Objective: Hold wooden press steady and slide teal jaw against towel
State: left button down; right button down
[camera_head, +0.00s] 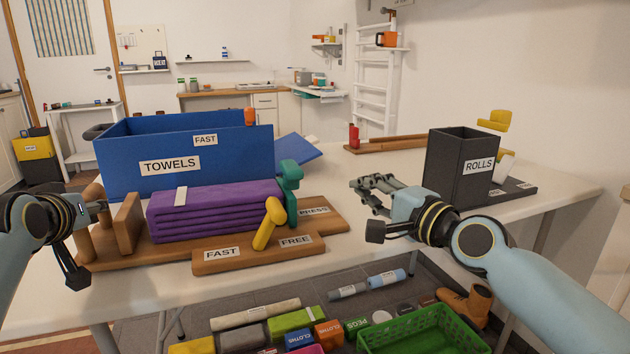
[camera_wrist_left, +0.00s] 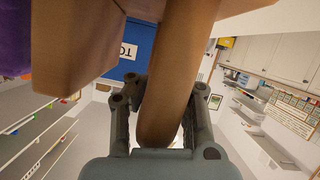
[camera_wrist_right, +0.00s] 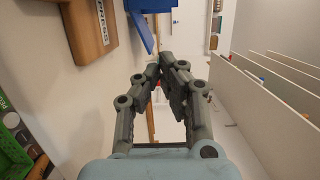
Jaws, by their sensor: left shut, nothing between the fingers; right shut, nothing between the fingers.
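The wooden press (camera_head: 130,262) lies on the table, with a folded purple towel (camera_head: 215,212) against its upright wooden jaw (camera_head: 128,222). The teal jaw (camera_head: 291,185) stands at the towel's right end; I cannot tell whether they touch. A yellow lever (camera_head: 268,223) stands on the FAST/FREE board in front. My left gripper (camera_head: 97,212) is at the round wooden post (camera_head: 82,240) on the press's left end. In the left wrist view the post (camera_wrist_left: 180,70) hides its fingertips; it is shut. My right gripper (camera_head: 370,195) is shut and empty, right of the press and apart from the teal jaw.
A blue TOWELS bin (camera_head: 170,165) stands behind the towel. A dark ROLLS box (camera_head: 462,170) stands right of my right gripper. Below the table are a green basket (camera_head: 425,330) and several packages. The table between press and ROLLS box is mostly clear.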

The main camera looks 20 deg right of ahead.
aim_at(301, 173)
pick_arm(q)
jog(key=shift+r, duration=0.25)
pick_arm(e)
jog(key=x, duration=1)
jog(key=shift+w+d+r, duration=0.15)
jog(key=shift+d+r, duration=0.05)
jog(key=shift+r, duration=0.1)
jog(key=shift+a, duration=1.85)
jog(key=shift+a, duration=1.7)
